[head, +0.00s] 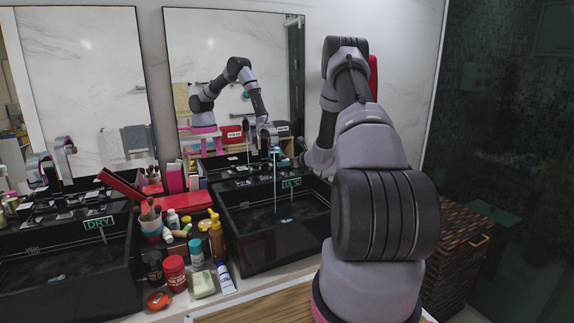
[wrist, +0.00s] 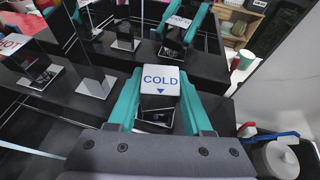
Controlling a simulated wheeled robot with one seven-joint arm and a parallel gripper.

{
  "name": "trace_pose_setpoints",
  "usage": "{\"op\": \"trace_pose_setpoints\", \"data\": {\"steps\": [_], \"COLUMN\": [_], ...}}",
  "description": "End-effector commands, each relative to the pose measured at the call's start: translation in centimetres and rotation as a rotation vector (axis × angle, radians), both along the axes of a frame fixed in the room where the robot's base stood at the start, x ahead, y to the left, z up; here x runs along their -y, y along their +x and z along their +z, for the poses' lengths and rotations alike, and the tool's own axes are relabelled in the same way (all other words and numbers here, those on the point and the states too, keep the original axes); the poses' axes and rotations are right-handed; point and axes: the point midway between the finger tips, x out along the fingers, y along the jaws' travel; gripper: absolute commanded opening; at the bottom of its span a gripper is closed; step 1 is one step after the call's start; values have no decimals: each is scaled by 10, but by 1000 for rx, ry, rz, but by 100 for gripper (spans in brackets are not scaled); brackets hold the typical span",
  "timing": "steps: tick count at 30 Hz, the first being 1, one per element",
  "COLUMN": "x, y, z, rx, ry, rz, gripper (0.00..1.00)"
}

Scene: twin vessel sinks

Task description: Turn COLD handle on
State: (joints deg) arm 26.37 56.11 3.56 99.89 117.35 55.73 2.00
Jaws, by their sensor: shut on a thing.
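In the wrist view, the COLD handle (wrist: 160,79) is a dark block with a white top marked "COLD" in blue and a small blue arrow. The two teal fingers of my gripper (wrist: 160,98) stand on its left and right sides, shut on it. The lower part of the handle is partly hidden by the gripper body. In the head view, a thin pale blue stream (head: 275,195) falls into the right black sink (head: 262,257). My arm reaches to the right end of that sink, and the handle cannot be made out there.
The mirror (head: 225,60) behind the sinks reflects my arm. Bottles, jars and a red box (head: 187,203) crowd the counter between the sinks. A white pot (wrist: 277,160) lies right of my gripper.

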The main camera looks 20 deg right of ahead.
Motion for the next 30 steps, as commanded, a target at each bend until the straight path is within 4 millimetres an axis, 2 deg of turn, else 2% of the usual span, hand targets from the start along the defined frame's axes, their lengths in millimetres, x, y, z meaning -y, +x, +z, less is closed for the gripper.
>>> {"op": "trace_pose_setpoints", "data": {"steps": [13,25,26,27,28,30], "x": [1,0,0,0,0,0], "y": [1,0,0,0,0,0], "z": [1,1,1,1,1,1], "rx": [4,2,2,2,1,1], "ry": [0,1,1,1,1,1], "rz": [244,267,267,267,267,267], "gripper": [0,0,61,77,80,80]}}
